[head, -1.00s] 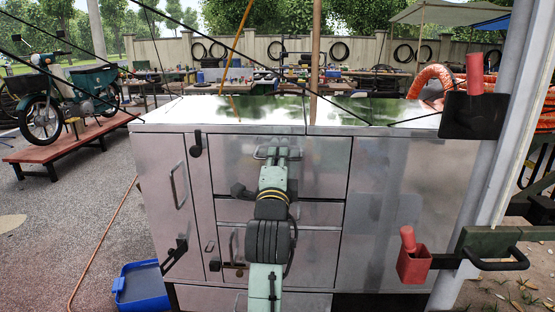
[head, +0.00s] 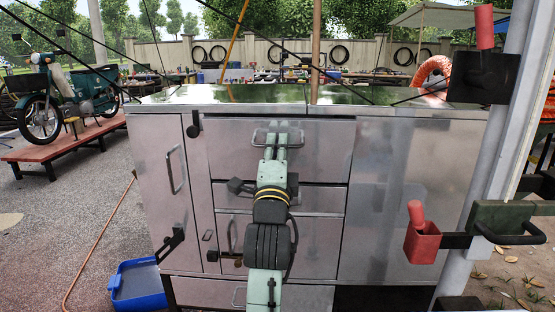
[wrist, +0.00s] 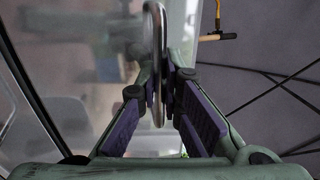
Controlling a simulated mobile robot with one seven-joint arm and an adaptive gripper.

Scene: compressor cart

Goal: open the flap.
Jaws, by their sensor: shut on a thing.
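The metal cart front (head: 400,200) has an upper middle panel (head: 325,150), which looks like the flap and sits flush with the front. Its bar handle (head: 258,138) is on the panel's upper part. My gripper (head: 277,146) is at this handle, in front of the panel. In the wrist view, the handle (wrist: 153,25) stands as a bright loop between the fingertips of my gripper (wrist: 160,92), which are closed on it. My arm hides the middle of the panel and parts of the drawers below.
A narrow door with a handle (head: 175,170) is at left. A black latch (head: 172,243) sticks out below it. A blue bin (head: 139,286) stands on the ground at left. A red holder (head: 422,242) on a bracket projects at right, beside a post. Ropes cross above the cart top.

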